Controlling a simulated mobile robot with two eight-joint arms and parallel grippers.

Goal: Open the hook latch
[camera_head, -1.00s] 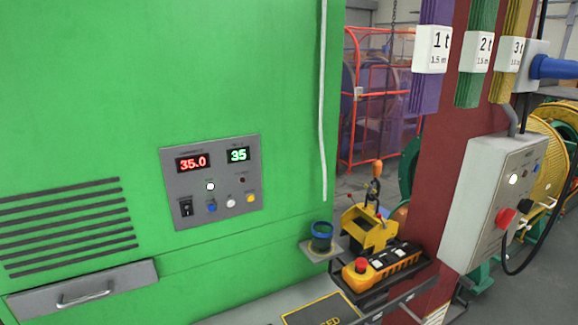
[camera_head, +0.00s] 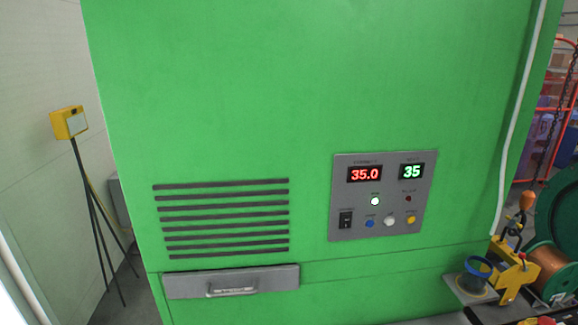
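I cannot make out a hook latch in the head view. A large green machine cabinet (camera_head: 300,90) fills the middle of the view. Its grey control panel (camera_head: 377,196) shows a red 35.0 and a green 35, with small buttons and a black switch below. A grey drawer (camera_head: 232,282) with a handle sits low on the cabinet, under several dark vent slots (camera_head: 222,218). Neither of my grippers is in view.
A yellow device on a dark tripod (camera_head: 70,124) stands at the left by a pale wall. At the lower right are a blue-rimmed cup (camera_head: 477,272) on a small shelf, a yellow tool with an orange handle (camera_head: 514,262) and a copper-coloured spool (camera_head: 552,268).

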